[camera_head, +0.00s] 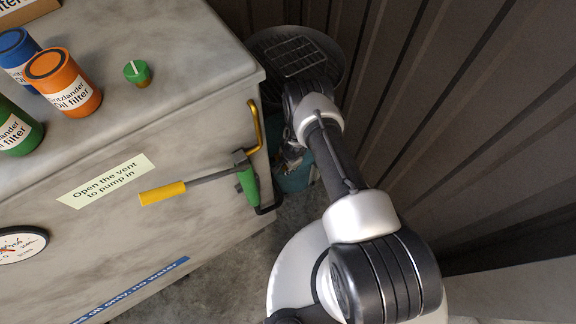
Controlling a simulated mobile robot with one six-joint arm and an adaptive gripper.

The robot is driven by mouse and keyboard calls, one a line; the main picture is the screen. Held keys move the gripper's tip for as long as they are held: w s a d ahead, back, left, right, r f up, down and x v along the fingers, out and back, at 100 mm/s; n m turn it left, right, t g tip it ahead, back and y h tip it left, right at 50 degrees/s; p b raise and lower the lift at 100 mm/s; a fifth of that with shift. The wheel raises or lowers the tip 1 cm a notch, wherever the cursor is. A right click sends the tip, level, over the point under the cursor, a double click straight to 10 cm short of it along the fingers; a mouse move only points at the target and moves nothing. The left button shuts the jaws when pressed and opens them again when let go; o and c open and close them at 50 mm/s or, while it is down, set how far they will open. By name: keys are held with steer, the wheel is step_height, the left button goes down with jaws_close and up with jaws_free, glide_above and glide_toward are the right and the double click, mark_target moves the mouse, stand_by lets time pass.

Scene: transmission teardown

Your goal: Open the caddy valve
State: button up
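A dark round pan with a wire grate (296,57) stands on the floor behind the grey cabinet's right side. A teal body (294,178) shows below it; together they look like the caddy. I cannot make out its valve, which may be hidden behind my arm. My arm reaches from the lower right up to the pan's near edge and bends down there. My gripper (291,158) shows only in part, small and dark against the teal body, between the cabinet and my arm. I cannot tell whether its fingers are open or touch anything.
The grey cabinet (190,140) fills the left. A yellow-handled lever (163,193) on a green pump body (247,186) and a yellow bent pipe (255,125) stick out from it. Oil filters (62,82) and a green knob (137,72) stand on top. A ribbed wall (460,110) closes the right.

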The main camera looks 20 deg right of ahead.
steer(key=shift+o, duration=1.1)
steer(key=shift+r, duration=0.15)
step_height(320, 180, up, 12)
steer(key=s, duration=0.2)
steer(key=shift+d+f, duration=0.25)
steer(key=shift+d, duration=0.05)
steer(key=shift+w, duration=0.1)
